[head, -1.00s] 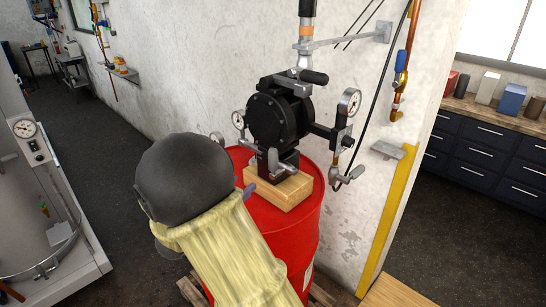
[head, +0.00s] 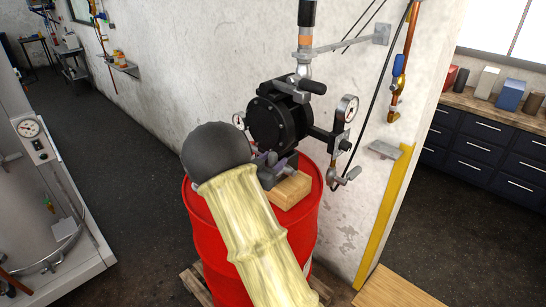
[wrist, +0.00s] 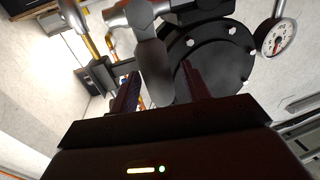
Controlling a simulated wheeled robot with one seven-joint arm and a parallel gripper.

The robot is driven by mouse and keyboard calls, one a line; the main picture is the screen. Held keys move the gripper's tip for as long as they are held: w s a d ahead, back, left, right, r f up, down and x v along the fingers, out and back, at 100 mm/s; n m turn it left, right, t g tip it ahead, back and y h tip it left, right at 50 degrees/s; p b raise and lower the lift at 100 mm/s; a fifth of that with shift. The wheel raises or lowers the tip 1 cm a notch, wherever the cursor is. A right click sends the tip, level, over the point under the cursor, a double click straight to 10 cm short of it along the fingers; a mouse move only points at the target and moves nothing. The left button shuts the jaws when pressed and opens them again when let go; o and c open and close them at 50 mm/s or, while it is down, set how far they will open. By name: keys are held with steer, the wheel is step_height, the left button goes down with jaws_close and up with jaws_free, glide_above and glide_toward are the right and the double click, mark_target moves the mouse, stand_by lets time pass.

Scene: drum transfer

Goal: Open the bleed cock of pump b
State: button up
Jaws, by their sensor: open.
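A black round pump (head: 278,122) stands on a wooden block (head: 291,190) on top of a red drum (head: 205,225). No label reading "b" is legible; it is the only pump I see. My gripper (head: 275,160) is at the pump's lower front, partly hidden by my own dark wrist. In the wrist view, my gripper (wrist: 158,75) is open, with its two dark red fingers pointing at the pump body (wrist: 210,55). A grey lever handle (wrist: 152,68) reaches down into the gap between the fingers. I cannot tell whether either finger touches it.
A pressure gauge (head: 347,108) and a lower lever valve (head: 347,176) are on the pump's right. An upper valve with a black handle (head: 313,86) sits above it. The wall (head: 200,70) is close behind. Open floor (head: 130,190) lies to the left.

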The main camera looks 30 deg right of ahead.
steer(key=shift+d, duration=0.15)
steer(key=shift+c, duration=0.5)
jaws_close()
